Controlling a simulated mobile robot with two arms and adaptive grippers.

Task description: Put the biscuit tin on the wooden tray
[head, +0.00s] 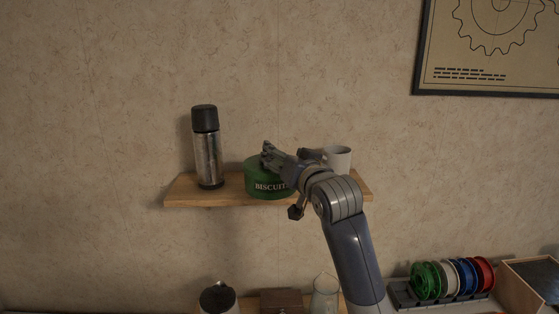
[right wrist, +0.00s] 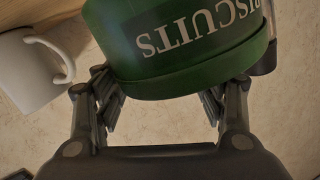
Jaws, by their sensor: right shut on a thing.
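The biscuit tin (head: 262,183) is green with pale lettering and is at the wooden wall shelf, between a flask and a mug. I cannot tell whether it still touches the shelf. My right gripper (head: 275,161) reaches it from the right and is shut on it. In the right wrist view the tin (right wrist: 180,55) sits between the two fingers (right wrist: 160,100), its lettering upside down. The wooden tray cannot be made out for certain. My left gripper is not in view.
On the shelf (head: 215,198), a steel flask (head: 207,150) stands left of the tin and a white mug (head: 337,157) right of it. Below are a dark-lidded pot (head: 217,298), a brown box (head: 281,301), a glass jug (head: 325,296), a spool rack (head: 452,280) and a wooden box (head: 528,284).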

